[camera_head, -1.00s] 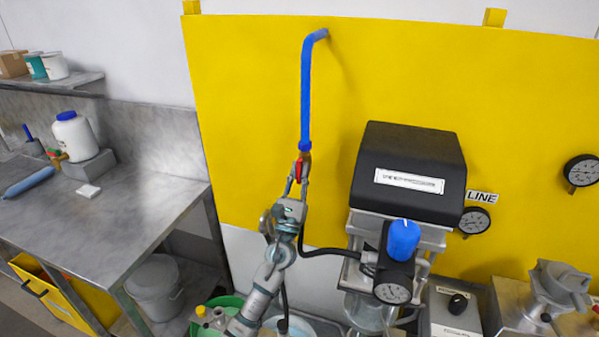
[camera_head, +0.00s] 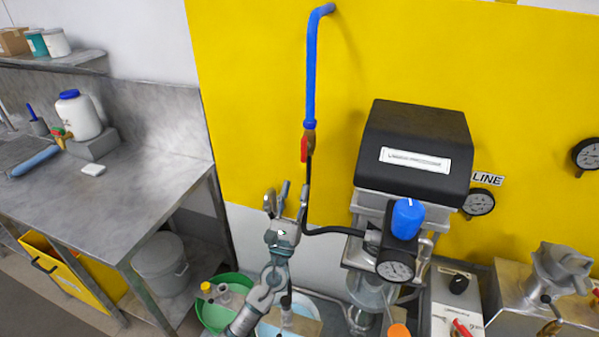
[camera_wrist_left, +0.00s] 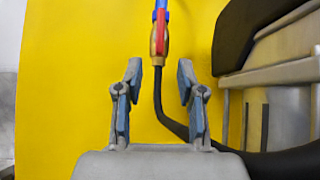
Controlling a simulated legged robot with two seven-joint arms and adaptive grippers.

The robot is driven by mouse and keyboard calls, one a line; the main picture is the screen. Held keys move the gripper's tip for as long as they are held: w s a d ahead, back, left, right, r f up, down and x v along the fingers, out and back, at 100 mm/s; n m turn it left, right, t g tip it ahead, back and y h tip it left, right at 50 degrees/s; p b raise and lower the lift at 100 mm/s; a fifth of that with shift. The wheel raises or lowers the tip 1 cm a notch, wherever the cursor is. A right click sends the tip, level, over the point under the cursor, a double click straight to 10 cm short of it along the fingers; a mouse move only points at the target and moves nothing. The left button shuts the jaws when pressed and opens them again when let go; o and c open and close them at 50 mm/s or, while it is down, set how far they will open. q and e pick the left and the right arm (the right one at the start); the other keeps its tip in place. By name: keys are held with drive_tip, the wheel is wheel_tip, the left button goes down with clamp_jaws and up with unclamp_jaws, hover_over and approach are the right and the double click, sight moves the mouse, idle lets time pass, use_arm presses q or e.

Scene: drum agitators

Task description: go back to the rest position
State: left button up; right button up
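My left gripper (camera_head: 286,200) is open and empty in the head view, below the red-handled valve (camera_head: 305,148) at the lower end of the blue pipe (camera_head: 311,75). Its two fingers stand apart and touch nothing. In the left wrist view, the open fingers (camera_wrist_left: 158,90) have blue pads, and the brass valve with its red lever (camera_wrist_left: 160,32) shows beyond and between them. The lever points along the pipe. A black hose (camera_head: 330,230) runs down from the valve and passes behind the gripper. My right gripper is not in view.
A black-topped machine (camera_head: 412,130) with a blue knob (camera_head: 407,217) and a gauge (camera_head: 395,265) stands right of the gripper. A green tub (camera_head: 215,318) is below. A steel table (camera_head: 130,195) is at left. The yellow panel (camera_head: 250,90) is behind.

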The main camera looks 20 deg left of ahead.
use_arm(q)
drive_tip(key=shift+s+f, duration=0.45)
drive_tip(key=shift+f, duration=0.05)
